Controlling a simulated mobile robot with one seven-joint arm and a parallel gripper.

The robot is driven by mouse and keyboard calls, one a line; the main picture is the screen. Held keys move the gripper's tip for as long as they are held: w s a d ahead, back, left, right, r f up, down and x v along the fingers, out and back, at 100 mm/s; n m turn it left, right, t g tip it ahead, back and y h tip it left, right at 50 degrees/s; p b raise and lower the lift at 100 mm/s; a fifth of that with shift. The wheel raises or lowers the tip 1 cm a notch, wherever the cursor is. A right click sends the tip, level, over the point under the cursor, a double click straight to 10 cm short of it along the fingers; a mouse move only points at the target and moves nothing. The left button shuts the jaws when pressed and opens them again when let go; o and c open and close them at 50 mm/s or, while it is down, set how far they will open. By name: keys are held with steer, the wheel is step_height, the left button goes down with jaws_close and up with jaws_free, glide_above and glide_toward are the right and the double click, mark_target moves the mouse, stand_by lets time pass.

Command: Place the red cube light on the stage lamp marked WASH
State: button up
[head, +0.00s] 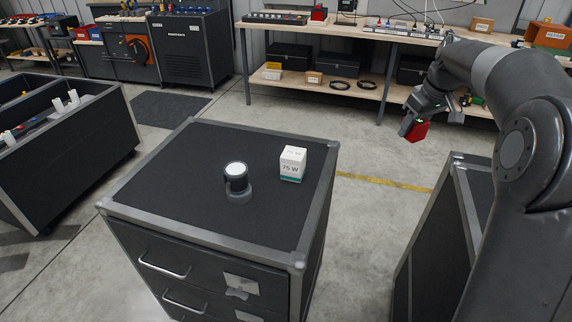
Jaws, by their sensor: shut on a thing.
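My gripper (409,121) is at the right of the head view, at the end of my raised arm. It is shut on a red cube (418,132), which hangs tilted in the air right of the black case. The fingers hide part of the cube. No lamp with a readable WASH mark shows in this view. A small dark grey round fixture with a white top (237,172) stands upright on the black case (190,205); I see no mark on it.
A white box marked 75 W (292,164) stands on the black case, right of the fixture. Another dark case (440,225) stands at the lower right beneath my arm. An open dark bin (75,150) is at the left. A cluttered workbench (400,36) lines the back.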

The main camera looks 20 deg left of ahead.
steer(key=s+a+r+n, duration=0.1)
steer(key=s+a, duration=0.1)
steer(key=a, duration=0.7)
steer(key=s+a+r+n, duration=0.1)
steer(key=s+a, duration=0.2)
steer(key=a, duration=0.5)
steer(key=n+g+y, duration=0.1)
steer(key=n, duration=0.2)
glide_above(231, 165)
steer(key=d, duration=0.2)
steer(key=f, duration=0.5)
steer(key=shift+s+a+f, duration=0.2)
steer(key=shift+a, duration=0.05)
steer(key=shift+a+f, duration=0.25)
steer(key=shift+a, duration=0.05)
steer(key=shift+f, duration=1.9)
steer(key=o, duration=1.1)
steer(key=shift+f, duration=0.15)
